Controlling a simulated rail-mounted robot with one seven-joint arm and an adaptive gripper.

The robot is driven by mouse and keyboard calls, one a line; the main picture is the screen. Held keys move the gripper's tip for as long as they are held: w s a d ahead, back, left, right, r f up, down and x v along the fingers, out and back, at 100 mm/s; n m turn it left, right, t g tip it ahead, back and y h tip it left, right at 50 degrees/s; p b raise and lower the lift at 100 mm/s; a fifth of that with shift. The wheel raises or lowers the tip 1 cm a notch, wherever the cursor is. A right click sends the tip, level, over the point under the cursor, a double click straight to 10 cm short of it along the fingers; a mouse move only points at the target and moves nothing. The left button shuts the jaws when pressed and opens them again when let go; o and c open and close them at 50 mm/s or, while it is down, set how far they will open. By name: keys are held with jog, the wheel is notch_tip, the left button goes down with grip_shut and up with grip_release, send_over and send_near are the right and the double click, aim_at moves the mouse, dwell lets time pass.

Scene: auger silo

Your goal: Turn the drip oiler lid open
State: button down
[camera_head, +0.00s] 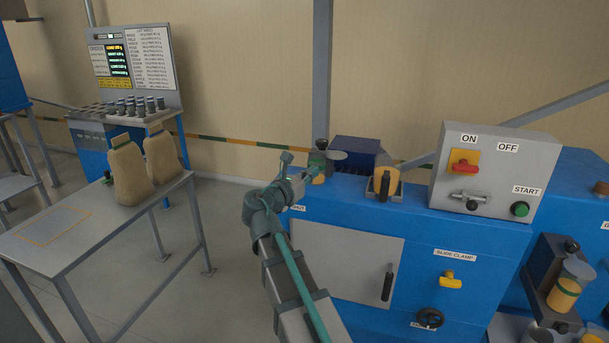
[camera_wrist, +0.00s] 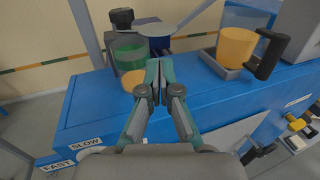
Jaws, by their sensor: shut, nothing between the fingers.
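The drip oiler (camera_head: 318,165) stands on the blue machine top; in the wrist view (camera_wrist: 131,54) it is a clear greenish cup with amber at its base and a dark knob behind. A flat grey-blue disc, seemingly its lid (camera_head: 338,155), sticks out to the right at about rim height; it also shows in the wrist view (camera_wrist: 158,29), swung aside from the cup. My gripper (camera_wrist: 155,82) is shut and empty, its fingertips in front of and right of the cup. Whether they touch it I cannot tell. In the head view my gripper (camera_head: 312,175) partly hides the oiler.
A cup of amber liquid with a dark handle (camera_head: 384,187) sits in a small tray right of the oiler. A dark blue box (camera_head: 356,151) stands behind, and a grey post (camera_head: 322,75) rises behind the oiler. A grey switch panel (camera_head: 494,172) stands further right.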

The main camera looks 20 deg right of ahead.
jog(key=p+x, duration=0.2)
jog(key=x, duration=0.5)
jog(key=shift+w+d+r, duration=0.1)
jog(key=shift+w+d, duration=0.35)
jog(key=shift+d, duration=0.3)
jog(key=shift+a+p, duration=0.1)
jog(key=shift+p, duration=0.2)
